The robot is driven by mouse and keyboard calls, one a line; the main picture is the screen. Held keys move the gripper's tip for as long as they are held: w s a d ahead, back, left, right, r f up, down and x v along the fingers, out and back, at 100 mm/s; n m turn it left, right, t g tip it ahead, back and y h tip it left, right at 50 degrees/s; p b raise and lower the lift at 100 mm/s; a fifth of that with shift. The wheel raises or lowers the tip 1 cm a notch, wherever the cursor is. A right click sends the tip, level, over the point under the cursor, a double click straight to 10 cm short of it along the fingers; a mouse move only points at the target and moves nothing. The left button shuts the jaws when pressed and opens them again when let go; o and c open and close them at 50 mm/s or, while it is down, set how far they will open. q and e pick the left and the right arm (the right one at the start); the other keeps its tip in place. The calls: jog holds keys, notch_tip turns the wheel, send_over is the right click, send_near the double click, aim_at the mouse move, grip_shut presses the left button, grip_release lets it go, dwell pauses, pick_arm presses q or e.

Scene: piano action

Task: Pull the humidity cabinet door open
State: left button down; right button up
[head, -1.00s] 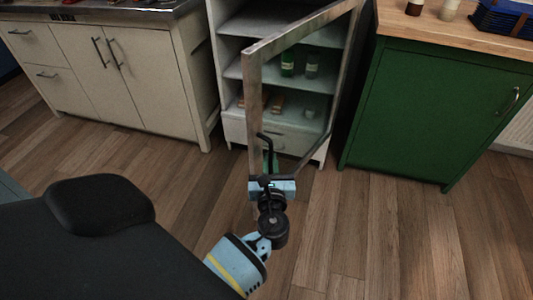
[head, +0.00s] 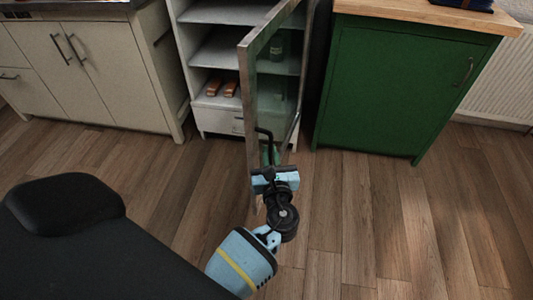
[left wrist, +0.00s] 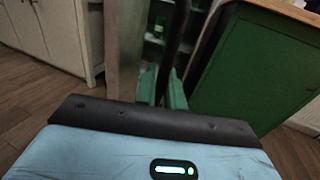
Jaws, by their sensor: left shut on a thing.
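The humidity cabinet (head: 207,92) is a white shelved unit at the top middle of the head view. Its glass door (head: 275,85) has a worn grey frame and stands swung wide open toward me. A dark bar handle (head: 264,143) is on the near edge of the door. My left gripper (head: 268,160) is shut on the handle at its lower part. In the left wrist view its green fingers (left wrist: 162,88) close around the dark handle, beside the door frame (left wrist: 125,50). My right gripper is not in view.
A green cabinet (head: 395,85) with a wooden top stands right of the open door. A cream cupboard (head: 105,75) stands to the left. Two brown items (head: 222,88) and a bottle (head: 276,46) are on the shelves. The wooden floor in front is clear.

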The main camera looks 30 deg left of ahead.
pick_arm(q)
jog(key=shift+d, duration=0.15)
jog(key=c, duration=1.6)
grip_release()
jog(key=p+v, duration=0.2)
jog(key=v, duration=0.5)
jog(key=shift+s+d, duration=0.2)
jog(key=shift+s, duration=0.1)
